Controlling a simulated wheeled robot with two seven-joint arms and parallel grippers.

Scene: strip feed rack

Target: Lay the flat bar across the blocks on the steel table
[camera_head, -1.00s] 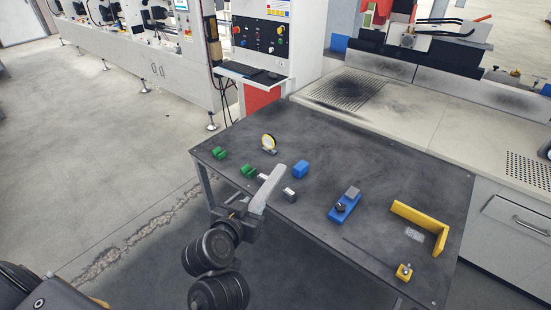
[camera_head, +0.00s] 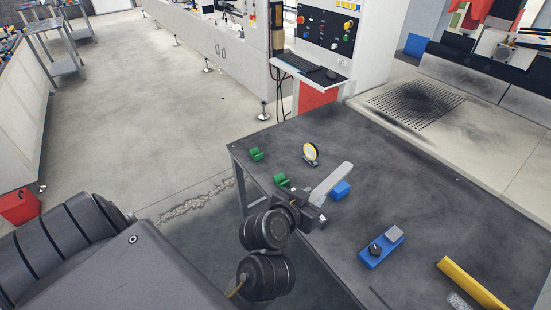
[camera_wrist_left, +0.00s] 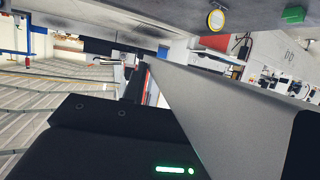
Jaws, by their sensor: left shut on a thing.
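The flat bar, a long light grey strip (camera_head: 331,183), is held by my left gripper (camera_head: 305,208), which is shut on its near end. The bar points up and right over the dark steel table (camera_head: 390,185); its height above the table is hard to tell. It fills much of the left wrist view (camera_wrist_left: 225,110). A blue block (camera_head: 341,190) lies just right of the bar. Two green blocks, (camera_head: 256,154) and (camera_head: 282,181), are to its left. A small metallic block (camera_head: 319,223) shows partly beside the gripper. My right gripper is not in view.
A round yellow-rimmed piece (camera_head: 310,152) stands beyond the gripper. A blue fixture (camera_head: 381,247) and a yellow angled rail (camera_head: 468,282) lie to the right. The table's far middle is clear. A keyboard shelf (camera_head: 312,72) is behind the table.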

